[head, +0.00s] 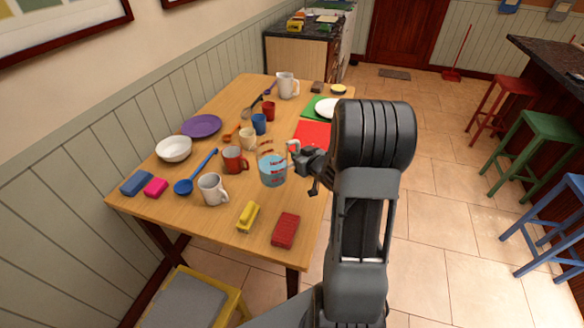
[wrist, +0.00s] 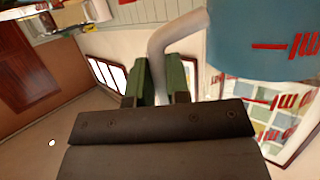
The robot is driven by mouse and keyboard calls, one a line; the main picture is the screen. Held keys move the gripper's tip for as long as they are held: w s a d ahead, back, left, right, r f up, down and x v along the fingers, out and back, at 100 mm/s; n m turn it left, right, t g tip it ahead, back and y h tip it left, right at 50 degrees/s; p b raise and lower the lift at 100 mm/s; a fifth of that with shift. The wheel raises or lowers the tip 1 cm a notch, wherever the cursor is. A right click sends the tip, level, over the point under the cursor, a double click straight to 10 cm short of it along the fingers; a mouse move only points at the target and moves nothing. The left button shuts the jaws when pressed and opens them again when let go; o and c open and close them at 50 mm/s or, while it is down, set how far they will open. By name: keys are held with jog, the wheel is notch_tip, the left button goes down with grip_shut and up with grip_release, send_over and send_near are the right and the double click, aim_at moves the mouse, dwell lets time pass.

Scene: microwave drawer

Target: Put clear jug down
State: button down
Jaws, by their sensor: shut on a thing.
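The clear jug (head: 272,172), bluish with red measuring marks, shows in the head view over the front right part of the wooden table. I cannot tell whether its base touches the table. My gripper (head: 297,162) reaches it from the right. In the wrist view the jug's blue body (wrist: 262,42) fills the top right. Its pale curved handle (wrist: 180,36) runs between the green fingers of my gripper (wrist: 157,78), which is shut on it.
Near the jug stand a red mug (head: 235,159), a cream mug (head: 248,139) and a white mug (head: 212,189). A yellow block (head: 248,216) and a red sponge (head: 285,230) lie in front, with bare tabletop around them. A red mat (head: 312,133) lies behind.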

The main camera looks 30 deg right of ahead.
jog(key=shift+w+f, duration=0.65)
jog(key=shift+f, duration=0.65)
jog(key=shift+w+f, duration=0.65)
jog(key=shift+f, duration=0.6)
jog(key=shift+w+f, duration=0.65)
jog(key=shift+f, duration=0.65)
jog(key=shift+f+b, duration=0.35)
jog(key=shift+b, duration=0.1)
jog(key=shift+s+f, duration=0.1)
jog(key=shift+s, duration=0.05)
